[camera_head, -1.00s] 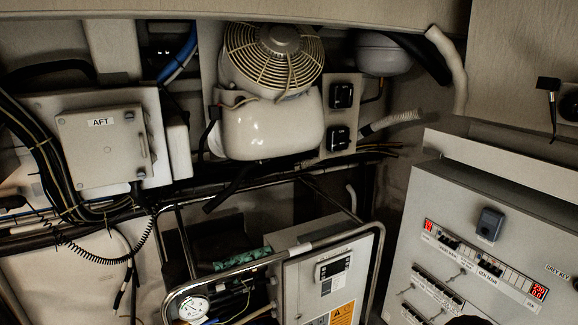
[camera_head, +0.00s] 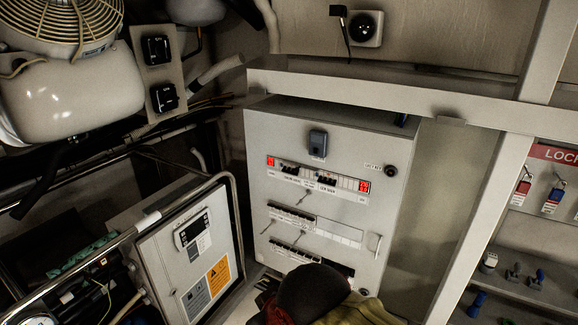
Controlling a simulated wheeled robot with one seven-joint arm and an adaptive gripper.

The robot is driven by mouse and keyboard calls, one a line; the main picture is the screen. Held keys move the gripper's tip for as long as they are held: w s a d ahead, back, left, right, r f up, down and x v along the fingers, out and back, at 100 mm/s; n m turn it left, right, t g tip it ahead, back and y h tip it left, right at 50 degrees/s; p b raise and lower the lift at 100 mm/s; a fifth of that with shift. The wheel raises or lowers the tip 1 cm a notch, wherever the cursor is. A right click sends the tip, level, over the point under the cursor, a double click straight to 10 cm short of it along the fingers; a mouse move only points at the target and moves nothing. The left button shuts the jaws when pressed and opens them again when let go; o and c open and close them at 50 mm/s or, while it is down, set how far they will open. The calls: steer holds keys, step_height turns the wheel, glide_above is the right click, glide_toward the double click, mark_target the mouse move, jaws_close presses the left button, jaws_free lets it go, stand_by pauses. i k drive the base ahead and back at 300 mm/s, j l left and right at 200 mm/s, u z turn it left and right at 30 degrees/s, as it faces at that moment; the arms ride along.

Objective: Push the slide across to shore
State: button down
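A grey switch panel (camera_head: 350,135) stands right of the middle, with two red-lit displays at the ends of its upper breaker row (camera_head: 318,179). Two groups of dark breakers sit in that row, with small labels under them too blurred to read surely. The slide cannot be told apart for certain at this size; it may be among these breakers. My gripper does not show in this view.
A dark rounded object (camera_head: 312,290) with red and olive cloth beside it hides the panel's lower edge. A metal tube frame (camera_head: 239,215) around a controller box (camera_head: 195,240) stands left. A pale upright post (camera_head: 490,220) and a lockout board (camera_head: 548,155) are right.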

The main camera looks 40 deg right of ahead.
mark_target(296, 169)
steer(key=i+z, duration=0.1)
steer(key=z, duration=0.25)
steer(key=i+z, duration=0.1)
steer(key=z, duration=0.25)
steer(key=i+z, duration=0.1)
steer(key=z, duration=0.25)
